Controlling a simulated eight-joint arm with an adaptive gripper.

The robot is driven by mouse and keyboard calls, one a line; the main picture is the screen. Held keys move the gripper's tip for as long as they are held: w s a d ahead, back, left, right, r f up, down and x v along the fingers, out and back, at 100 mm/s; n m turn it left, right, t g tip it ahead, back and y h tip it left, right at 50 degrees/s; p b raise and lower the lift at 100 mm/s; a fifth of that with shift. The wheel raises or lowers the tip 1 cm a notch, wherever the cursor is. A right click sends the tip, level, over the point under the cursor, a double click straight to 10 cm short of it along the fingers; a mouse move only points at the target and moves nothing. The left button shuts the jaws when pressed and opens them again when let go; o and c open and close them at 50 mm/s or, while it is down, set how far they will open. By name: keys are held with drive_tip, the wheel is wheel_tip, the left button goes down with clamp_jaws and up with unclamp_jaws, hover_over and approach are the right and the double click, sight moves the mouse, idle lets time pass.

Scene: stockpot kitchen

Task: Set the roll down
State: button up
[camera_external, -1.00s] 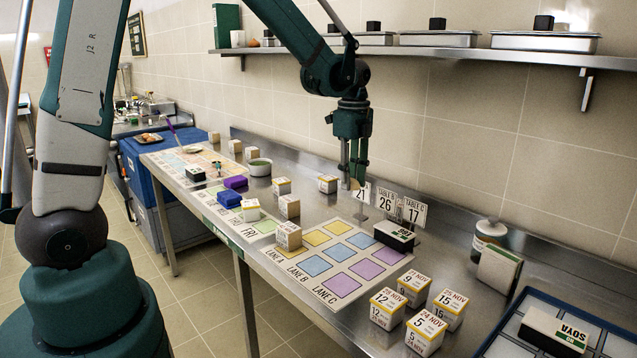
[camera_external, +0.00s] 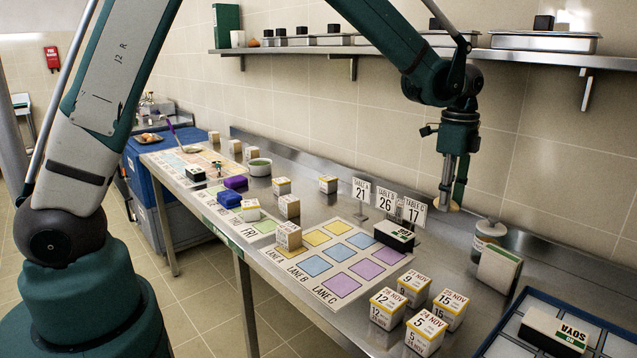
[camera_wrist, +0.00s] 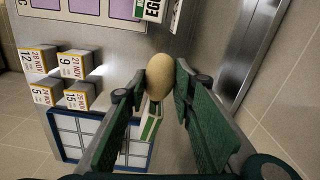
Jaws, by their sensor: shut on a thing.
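The roll (camera_wrist: 161,72) is a rounded tan piece between the two green fingers of my gripper (camera_wrist: 160,88) in the wrist view. My gripper is shut on it. In the external view my gripper (camera_external: 450,197) hangs above the right part of the steel counter, to the right of the table cards, and the roll (camera_external: 455,207) shows partly at the fingertips. The roll appears to be held in the air above the counter. The fingers hide part of it.
Date-marked cubes (camera_external: 435,310) stand at the front right. A blue-edged tray (camera_external: 610,324) holds a box (camera_external: 553,331) at far right. A jar (camera_external: 488,236) and a white-green box (camera_external: 499,267) stand near the wall.

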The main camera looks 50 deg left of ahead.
drive_tip(key=d, duration=0.5)
hover_over(451, 263)
drive_tip(key=shift+f, duration=2.55)
drive_tip(key=shift+f, duration=3.15)
drive_tip(key=shift+f, duration=1.85)
drive_tip(key=shift+f, duration=0.1)
